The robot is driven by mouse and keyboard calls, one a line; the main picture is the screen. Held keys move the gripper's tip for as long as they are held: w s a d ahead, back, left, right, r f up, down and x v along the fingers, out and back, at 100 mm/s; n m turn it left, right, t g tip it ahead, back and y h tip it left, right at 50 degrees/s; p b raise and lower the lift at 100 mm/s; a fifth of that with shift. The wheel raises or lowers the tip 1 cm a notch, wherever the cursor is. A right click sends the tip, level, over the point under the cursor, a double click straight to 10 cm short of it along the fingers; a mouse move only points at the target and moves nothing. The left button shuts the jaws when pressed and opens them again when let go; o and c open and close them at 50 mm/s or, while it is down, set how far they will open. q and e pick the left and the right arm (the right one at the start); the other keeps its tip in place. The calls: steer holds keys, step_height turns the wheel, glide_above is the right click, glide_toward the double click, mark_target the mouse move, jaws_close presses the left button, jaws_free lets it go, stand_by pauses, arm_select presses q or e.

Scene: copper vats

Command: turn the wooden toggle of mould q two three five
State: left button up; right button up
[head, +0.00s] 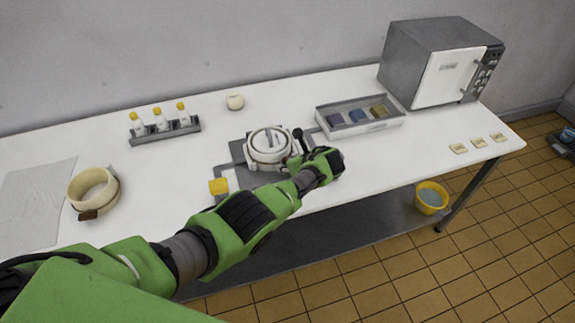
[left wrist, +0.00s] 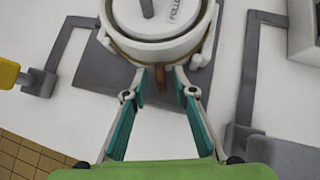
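A round white mould (head: 268,146) with a lid sits on a grey plate at the middle of the table; it fills the top of the left wrist view (left wrist: 160,38). Lettering on its lid is only partly visible, and I cannot read a number. A brown wooden toggle (left wrist: 162,78) sticks out from its near side; the head view does not show it clearly. My left gripper (left wrist: 161,84) is open, its teal-padded fingers on either side of the toggle, apparently not squeezing it. In the head view its arm reaches in over the table's front edge. My right gripper is out of view.
A yellow knob (head: 218,187) stands left of the mould. A cream ring (head: 93,186) with a brown piece lies further left. A bottle rack (head: 165,133) and small cream pot (head: 235,101) stand behind. A grey tray (head: 360,126) and oven (head: 425,65) are to the right.

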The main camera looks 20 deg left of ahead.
arm_select(q)
steer(key=shift+d+r, duration=0.15)
steer(key=shift+s+d+r, duration=0.25)
steer(key=shift+d+r, duration=0.1)
steer(key=shift+r, duration=0.05)
steer(key=v, duration=1)
steer(key=shift+s+r, duration=0.15)
steer(key=shift+s, duration=0.05)
steer(key=shift+d, duration=0.1)
